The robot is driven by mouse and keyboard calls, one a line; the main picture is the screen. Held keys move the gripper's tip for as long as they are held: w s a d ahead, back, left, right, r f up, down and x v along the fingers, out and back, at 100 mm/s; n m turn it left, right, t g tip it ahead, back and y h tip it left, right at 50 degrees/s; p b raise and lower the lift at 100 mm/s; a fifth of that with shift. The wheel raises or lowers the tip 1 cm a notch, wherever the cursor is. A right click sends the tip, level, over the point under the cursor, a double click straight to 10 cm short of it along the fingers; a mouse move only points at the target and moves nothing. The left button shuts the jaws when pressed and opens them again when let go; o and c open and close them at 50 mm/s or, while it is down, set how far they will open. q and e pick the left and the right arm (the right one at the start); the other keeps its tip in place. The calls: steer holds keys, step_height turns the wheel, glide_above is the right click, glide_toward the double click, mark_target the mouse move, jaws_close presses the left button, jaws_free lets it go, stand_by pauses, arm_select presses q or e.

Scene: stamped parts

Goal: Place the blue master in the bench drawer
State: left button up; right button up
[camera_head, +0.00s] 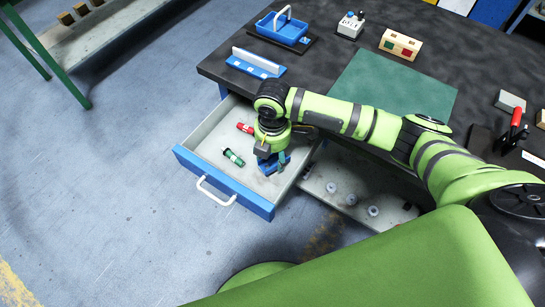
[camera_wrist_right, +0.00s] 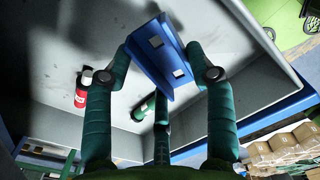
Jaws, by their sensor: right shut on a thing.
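The blue master (camera_wrist_right: 160,58) is a blue angled piece with small pale square marks. It sits between the fingers of my right gripper (camera_wrist_right: 163,82), which is shut on it. In the head view my right gripper (camera_head: 268,156) points down inside the open bench drawer (camera_head: 225,188), near its right side. The blue master also shows there (camera_head: 274,165), partly hidden by the gripper. I cannot tell whether it touches the drawer floor. The drawer has a blue front and a white handle. My left gripper is not in view.
In the drawer lie a green cylinder (camera_head: 234,158) and a red cylinder (camera_head: 245,128), left of the gripper. A lower shelf (camera_head: 330,205) to the right holds several small round parts. The dark bench top (camera_head: 330,50) bears a blue-white bracket (camera_head: 256,64) and a green mat (camera_head: 395,85).

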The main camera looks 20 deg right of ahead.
mark_target(273, 159)
steer(key=shift+f, duration=1.2)
steer(key=shift+f, duration=0.15)
steer(key=o, duration=1.3)
step_height(273, 159, up, 12)
steer(key=p, duration=0.1)
